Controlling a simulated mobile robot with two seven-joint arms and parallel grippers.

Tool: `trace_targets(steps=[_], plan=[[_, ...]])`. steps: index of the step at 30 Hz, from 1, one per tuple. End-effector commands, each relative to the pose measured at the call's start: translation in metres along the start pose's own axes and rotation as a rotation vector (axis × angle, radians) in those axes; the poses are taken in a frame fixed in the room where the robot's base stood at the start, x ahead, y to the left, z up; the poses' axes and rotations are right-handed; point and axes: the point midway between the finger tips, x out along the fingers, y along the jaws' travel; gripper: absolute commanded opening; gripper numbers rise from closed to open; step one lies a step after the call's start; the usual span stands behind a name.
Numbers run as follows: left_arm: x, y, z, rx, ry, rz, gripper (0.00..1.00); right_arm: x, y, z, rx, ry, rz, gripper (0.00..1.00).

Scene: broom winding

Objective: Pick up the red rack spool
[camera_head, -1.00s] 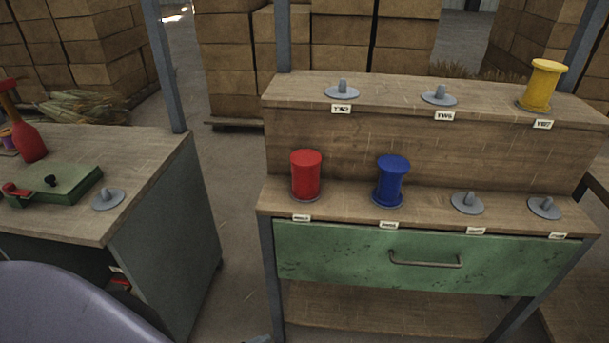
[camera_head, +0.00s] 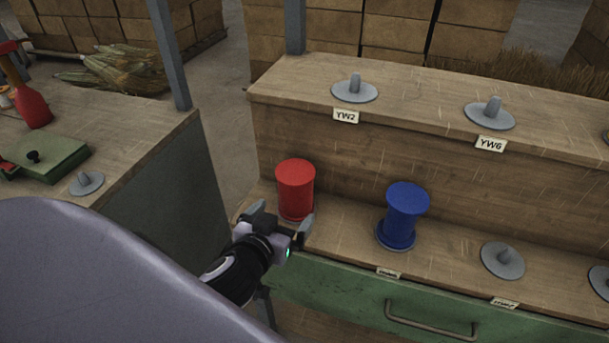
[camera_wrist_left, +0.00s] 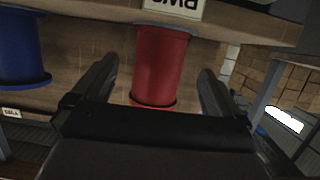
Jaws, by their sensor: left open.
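The red spool (camera_head: 295,187) stands upright on the lower shelf of the wooden rack, at its left end. In the left wrist view the red spool (camera_wrist_left: 160,62) appears between the two fingers, filling much of the gap. My left gripper (camera_head: 281,226) is open, in front of the spool near the shelf's front edge. In the left wrist view the open gripper (camera_wrist_left: 160,90) shows a dark finger on each side of the spool. I see no clear contact. My right gripper is not in view.
A blue spool (camera_head: 403,216) stands on the same shelf to the right, and it also shows in the left wrist view (camera_wrist_left: 22,48). Empty grey pegs (camera_head: 502,260) are farther right and on the upper shelf. A workbench (camera_head: 150,130) stands at left.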

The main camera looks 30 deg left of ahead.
Motion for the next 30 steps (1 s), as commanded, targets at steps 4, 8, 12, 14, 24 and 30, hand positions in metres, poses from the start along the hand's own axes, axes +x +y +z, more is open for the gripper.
trace_targets(steps=[4,8,12,14,24,30], plan=[[0.002,-0.003,-0.008,-0.014,0.021,-0.017,1.00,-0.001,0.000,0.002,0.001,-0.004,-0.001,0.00],[0.011,-0.003,-0.010,-0.015,0.024,-0.018,1.00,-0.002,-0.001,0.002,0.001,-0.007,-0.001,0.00],[0.022,-0.003,-0.011,-0.014,0.024,-0.018,1.00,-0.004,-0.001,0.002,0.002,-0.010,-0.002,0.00],[0.027,-0.003,-0.011,-0.015,0.024,-0.017,1.00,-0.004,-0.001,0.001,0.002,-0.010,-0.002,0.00],[0.066,-0.001,-0.012,-0.013,0.022,-0.017,1.00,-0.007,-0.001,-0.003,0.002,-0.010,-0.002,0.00],[0.072,-0.001,-0.011,-0.016,0.021,-0.017,1.00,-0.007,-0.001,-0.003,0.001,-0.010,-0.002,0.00]])
